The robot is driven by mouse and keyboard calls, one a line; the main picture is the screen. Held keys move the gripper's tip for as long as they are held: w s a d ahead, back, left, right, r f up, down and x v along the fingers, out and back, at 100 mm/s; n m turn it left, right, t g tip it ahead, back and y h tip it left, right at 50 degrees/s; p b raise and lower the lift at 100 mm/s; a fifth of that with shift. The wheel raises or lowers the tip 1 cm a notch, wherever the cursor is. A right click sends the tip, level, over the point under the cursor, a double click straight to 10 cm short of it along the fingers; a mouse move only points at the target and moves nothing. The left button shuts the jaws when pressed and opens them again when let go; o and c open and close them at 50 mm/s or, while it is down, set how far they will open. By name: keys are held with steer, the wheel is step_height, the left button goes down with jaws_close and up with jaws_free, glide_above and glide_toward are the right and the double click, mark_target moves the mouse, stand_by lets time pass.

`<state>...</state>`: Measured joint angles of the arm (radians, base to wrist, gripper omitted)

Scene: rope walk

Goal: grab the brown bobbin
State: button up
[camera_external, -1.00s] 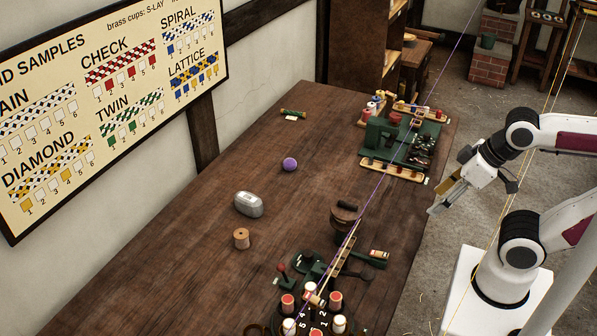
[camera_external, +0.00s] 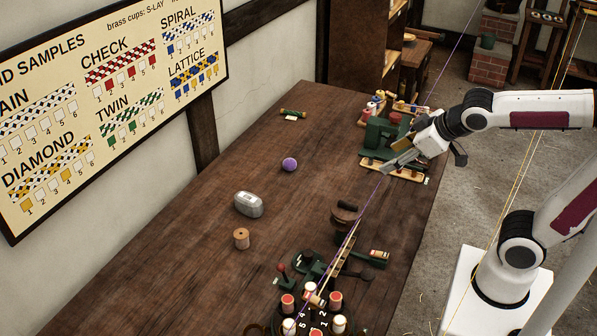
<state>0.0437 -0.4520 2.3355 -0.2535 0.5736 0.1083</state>
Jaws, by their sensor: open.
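A brown bobbin (camera_external: 241,239) stands upright on the left part of the wooden table (camera_external: 190,262), with bare wood around it. It looks like a small tan-brown spool. My gripper (camera_external: 386,168) is open and empty, in the air in front of the green machine at the table's right side. It is well apart from the bobbin, up and to the right of it in the picture.
A grey metal object (camera_external: 248,204) lies just behind the bobbin, and a purple ball (camera_external: 289,164) lies farther back. A round stand with several spools (camera_external: 335,300) is at the front right. A green machine (camera_external: 380,138) stands at the back right. A purple cord (camera_external: 372,200) runs taut above the table.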

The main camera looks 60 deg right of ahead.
steer(key=w+d+n+t+y, duration=0.1)
steer(key=w+d+n+t, duration=0.2)
steer(key=w, duration=2.2)
steer(key=w+a+f+n+t+y, duration=0.1)
steer(key=w+a+f+n+y, duration=0.35)
steer(key=w+f, duration=0.55)
steer(key=n+g+y, duration=0.3)
steer(key=g+y, duration=0.1)
steer(key=y, duration=0.4)
glide_toward(242, 239)
steer(key=shift+w+f+h, duration=0.25)
steer(key=shift+w+f, duration=0.75)
steer(key=shift+w, duration=0.1)
steer(key=shift+a, duration=0.1)
steer(key=shift+f, duration=0.1)
steer(key=shift+x, duration=1.2)
